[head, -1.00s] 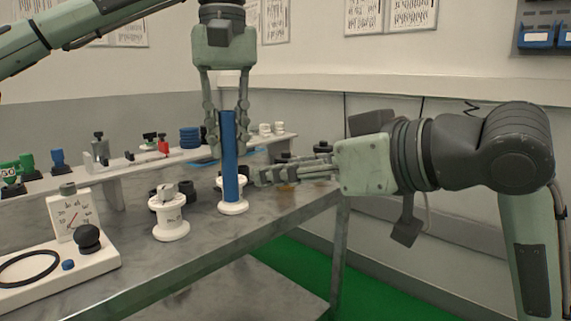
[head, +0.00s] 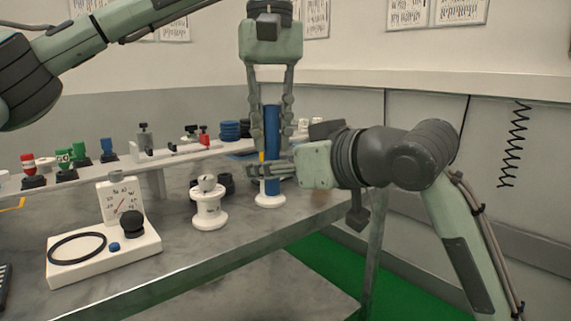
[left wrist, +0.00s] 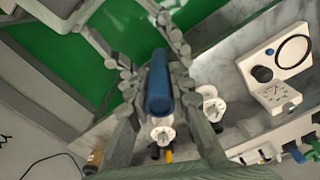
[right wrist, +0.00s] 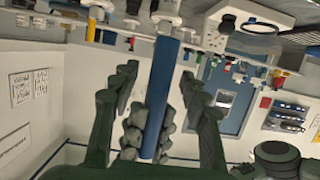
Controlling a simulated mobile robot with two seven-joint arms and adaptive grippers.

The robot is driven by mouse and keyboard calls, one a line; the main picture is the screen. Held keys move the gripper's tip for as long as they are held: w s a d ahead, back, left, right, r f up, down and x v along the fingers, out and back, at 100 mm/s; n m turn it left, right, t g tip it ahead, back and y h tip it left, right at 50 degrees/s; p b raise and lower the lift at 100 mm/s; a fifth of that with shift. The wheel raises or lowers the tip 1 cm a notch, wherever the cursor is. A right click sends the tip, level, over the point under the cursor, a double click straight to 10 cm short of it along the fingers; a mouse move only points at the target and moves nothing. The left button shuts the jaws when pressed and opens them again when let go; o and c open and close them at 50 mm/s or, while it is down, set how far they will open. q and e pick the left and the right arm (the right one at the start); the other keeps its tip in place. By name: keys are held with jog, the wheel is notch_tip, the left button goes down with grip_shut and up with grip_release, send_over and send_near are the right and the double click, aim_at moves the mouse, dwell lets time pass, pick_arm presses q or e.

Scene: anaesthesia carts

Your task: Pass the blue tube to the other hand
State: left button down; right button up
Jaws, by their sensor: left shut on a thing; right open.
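The blue tube (head: 272,140) is upright at the right end of the steel table. My left gripper (head: 272,120) comes from above and is shut on its upper part. The tube's lower end meets a round white base (head: 270,201); whether it rests in it I cannot tell. My right gripper (head: 252,171) lies level from the right across the lower part of the tube. In the right wrist view the tube (right wrist: 161,90) stands between the open right fingers (right wrist: 160,95), with a gap visible on each side. The left wrist view looks down on the tube's end (left wrist: 159,104).
A white spool-shaped stand (head: 209,205) is close left of the tube. A white gauge board (head: 130,240) with a black ring lies further left. A raised white shelf (head: 180,155) with small fittings runs behind. The table's front edge is near the grippers.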

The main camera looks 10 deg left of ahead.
jog(key=shift+a, duration=0.1)
grip_shut()
pick_arm(q)
jog(key=c, duration=1.3)
grip_release()
jog(key=shift+r, duration=0.15)
